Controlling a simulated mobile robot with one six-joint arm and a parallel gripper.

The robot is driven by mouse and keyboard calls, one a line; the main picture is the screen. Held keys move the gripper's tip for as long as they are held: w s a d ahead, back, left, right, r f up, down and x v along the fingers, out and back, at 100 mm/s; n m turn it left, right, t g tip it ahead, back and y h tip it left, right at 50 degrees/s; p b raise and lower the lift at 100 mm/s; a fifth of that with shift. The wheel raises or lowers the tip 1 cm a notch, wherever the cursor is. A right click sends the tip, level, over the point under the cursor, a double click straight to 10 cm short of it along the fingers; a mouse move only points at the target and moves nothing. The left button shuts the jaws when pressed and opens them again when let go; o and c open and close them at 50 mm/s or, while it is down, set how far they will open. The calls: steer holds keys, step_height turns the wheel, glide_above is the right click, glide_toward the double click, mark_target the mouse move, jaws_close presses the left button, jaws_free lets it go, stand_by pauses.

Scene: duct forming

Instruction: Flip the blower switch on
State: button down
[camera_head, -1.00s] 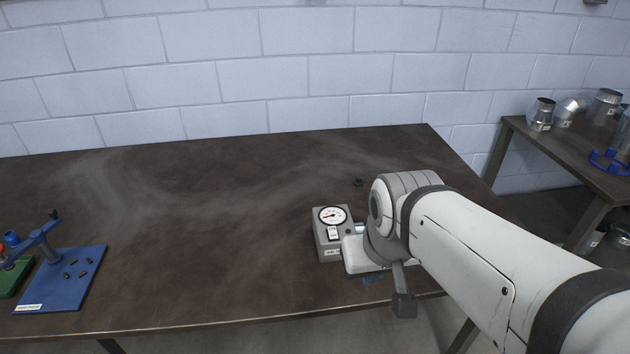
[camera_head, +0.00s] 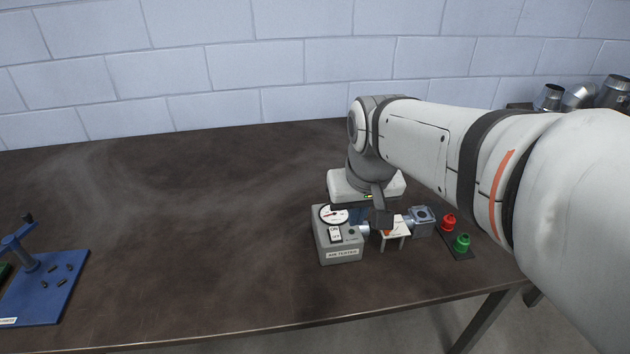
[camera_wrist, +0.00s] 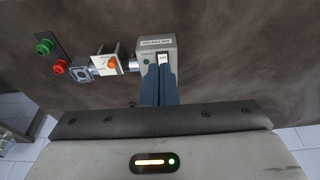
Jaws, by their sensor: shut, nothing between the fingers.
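The grey box labelled as an air tester (camera_head: 341,256) stands on the workbench, right of the middle in the head view. It also shows at the top of the wrist view (camera_wrist: 152,45). A round white gauge (camera_head: 331,215) is on its top, with a small white switch plate (camera_head: 335,236) in front of it. The switch plate also shows in the wrist view (camera_wrist: 163,57), right at the fingertips. My gripper (camera_wrist: 158,68) is shut and empty, its blue fingers over the box. In the head view my gripper (camera_head: 357,216) is partly hidden behind the gauge. I cannot tell whether the fingertips touch the switch.
Right of the box are a small white stand (camera_head: 395,230), a grey fitting (camera_head: 422,221) and red (camera_head: 449,221) and green (camera_head: 463,242) knobs. A blue fixture (camera_head: 45,285) stands far left. The bench (camera_head: 200,220) between is clear. Metal ducts (camera_head: 580,96) stand at the back right.

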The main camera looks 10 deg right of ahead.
steer(key=b, duration=0.4)
glide_above(334, 229)
steer(key=s, duration=0.3)
steer(key=s+x, duration=0.1)
steer(key=x, duration=0.2)
steer(key=shift+w+f+g, duration=0.2)
steer(key=shift+g, duration=0.2)
steer(key=shift+f, duration=0.1)
steer(key=f, duration=0.4)
steer(key=w+f, duration=0.1)
steer(key=f, duration=0.4)
steer(key=w+f, duration=0.1)
steer(key=f, duration=0.3)
steer(key=shift+w+f+p, duration=0.25)
steer(key=shift+f+p, duration=0.05)
steer(key=shift+p, duration=0.05)
